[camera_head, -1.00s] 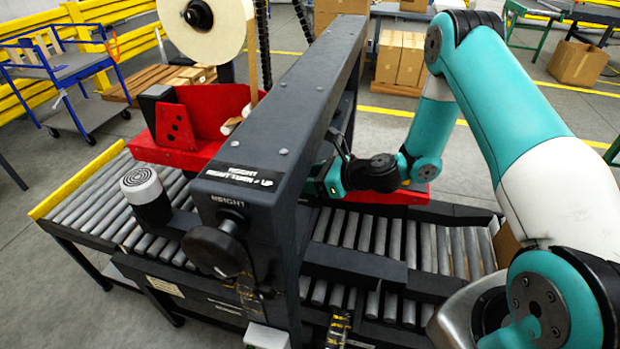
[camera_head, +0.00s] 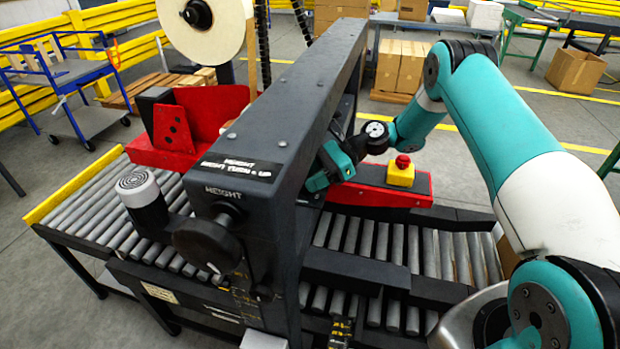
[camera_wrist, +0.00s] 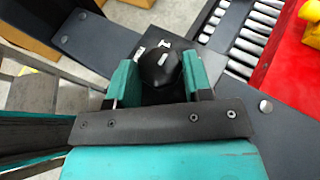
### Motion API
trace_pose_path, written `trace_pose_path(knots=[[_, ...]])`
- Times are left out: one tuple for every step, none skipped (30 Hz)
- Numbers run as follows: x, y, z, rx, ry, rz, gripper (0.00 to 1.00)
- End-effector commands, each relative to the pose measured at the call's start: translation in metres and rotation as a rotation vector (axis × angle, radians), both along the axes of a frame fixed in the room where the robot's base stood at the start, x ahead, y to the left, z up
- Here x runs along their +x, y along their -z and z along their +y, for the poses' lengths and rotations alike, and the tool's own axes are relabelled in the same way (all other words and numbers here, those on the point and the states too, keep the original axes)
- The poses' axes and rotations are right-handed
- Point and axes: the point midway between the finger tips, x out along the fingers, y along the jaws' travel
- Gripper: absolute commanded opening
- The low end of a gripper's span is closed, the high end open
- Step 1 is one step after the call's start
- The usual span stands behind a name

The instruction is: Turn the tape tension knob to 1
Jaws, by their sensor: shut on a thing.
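The tape tension knob (camera_wrist: 160,68) is a black round knob with a pale mark on top, in the middle of the wrist view. It sits on a dark plate with white printed labels, too small to read. My gripper (camera_wrist: 157,82) is shut on the knob, one teal finger on each side of it. In the head view my gripper (camera_head: 318,183) is partly hidden behind the machine's dark frame, and the knob is hidden there. I cannot tell which number the knob's mark points to.
The machine's dark grey frame (camera_head: 300,90) stands between the head camera and my gripper. A height crank (camera_head: 208,245) is at its front. A red emergency button on a yellow box (camera_head: 401,172) sits right of my gripper. Roller conveyors (camera_head: 430,250) run below.

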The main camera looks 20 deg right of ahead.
Motion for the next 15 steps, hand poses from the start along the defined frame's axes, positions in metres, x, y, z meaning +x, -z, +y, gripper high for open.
trace_pose_path(knots=[[0.0027, -0.0022, -0.0018, -0.002, -0.022, -0.005, 0.23], [0.0029, -0.0026, -0.0017, -0.002, -0.038, -0.005, 0.23], [0.0032, -0.0025, -0.0018, -0.002, -0.056, -0.005, 0.23], [0.0033, -0.0028, -0.0016, -0.002, -0.069, -0.005, 0.23], [0.0038, -0.0030, -0.0017, -0.002, -0.080, -0.005, 0.23], [0.0037, -0.0026, -0.0016, -0.003, -0.096, -0.004, 0.23], [0.0040, -0.0029, -0.0015, -0.002, -0.105, -0.005, 0.23], [0.0042, -0.0029, -0.0013, -0.002, -0.114, -0.005, 0.23], [0.0043, -0.0024, -0.0013, -0.002, -0.124, -0.004, 0.23], [0.0044, -0.0023, -0.0013, -0.003, -0.131, -0.004, 0.23], [0.0046, -0.0025, -0.0012, -0.002, -0.136, -0.005, 0.23], [0.0047, -0.0025, -0.0011, -0.002, -0.143, -0.006, 0.23], [0.0049, -0.0024, -0.0010, -0.002, -0.146, -0.005, 0.23], [0.0051, -0.0022, -0.0010, -0.002, -0.148, -0.006, 0.23], [0.0051, -0.0018, -0.0010, -0.002, -0.152, -0.004, 0.23]])
